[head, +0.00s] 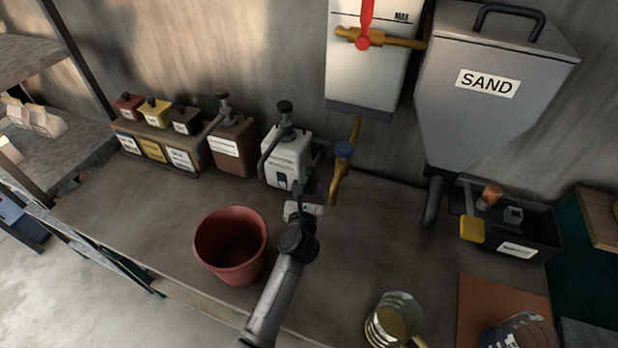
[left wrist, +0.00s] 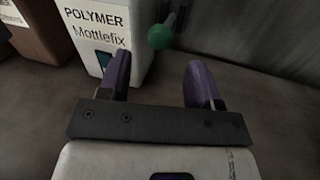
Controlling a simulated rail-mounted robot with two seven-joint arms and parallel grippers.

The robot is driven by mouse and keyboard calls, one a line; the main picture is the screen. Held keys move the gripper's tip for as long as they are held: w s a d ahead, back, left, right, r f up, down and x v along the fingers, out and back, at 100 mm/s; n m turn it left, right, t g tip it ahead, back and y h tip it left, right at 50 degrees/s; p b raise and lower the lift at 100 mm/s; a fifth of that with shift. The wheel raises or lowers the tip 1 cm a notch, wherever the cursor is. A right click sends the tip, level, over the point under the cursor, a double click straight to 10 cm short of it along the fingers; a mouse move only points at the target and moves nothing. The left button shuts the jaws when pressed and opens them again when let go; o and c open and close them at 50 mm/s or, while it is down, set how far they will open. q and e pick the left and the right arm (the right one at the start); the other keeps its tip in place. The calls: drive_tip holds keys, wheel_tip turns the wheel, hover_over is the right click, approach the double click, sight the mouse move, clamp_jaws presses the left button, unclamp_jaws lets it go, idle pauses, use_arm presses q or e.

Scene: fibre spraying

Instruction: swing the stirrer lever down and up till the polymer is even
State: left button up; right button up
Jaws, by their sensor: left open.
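The polymer container (head: 286,158) is a white box with a dark pump top, standing against the back wall. Its label reads POLYMER Mottlefix in the left wrist view (left wrist: 98,35). A green knob (left wrist: 160,37), apparently the end of the stirrer lever, sticks out at the container's right side. My left gripper (head: 308,190) is open and empty, just in front of the container. In the left wrist view its two purple fingers (left wrist: 160,78) are spread, with the knob beyond the gap and not touched. The polymer inside is hidden. My right gripper is not in view.
A red bucket (head: 232,245) stands left of my left arm. A brass tap (head: 340,175) hangs close to the right of the gripper. A clear jug (head: 393,320) is at the front right. The SAND hopper (head: 490,85) and a black tray (head: 515,230) are further right.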

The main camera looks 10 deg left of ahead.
sight(309, 174)
use_arm(q)
drive_tip(key=shift+w+b, duration=1.05)
drive_tip(key=shift+w, duration=1.7)
drive_tip(key=shift+c, duration=0.3)
clamp_jaws()
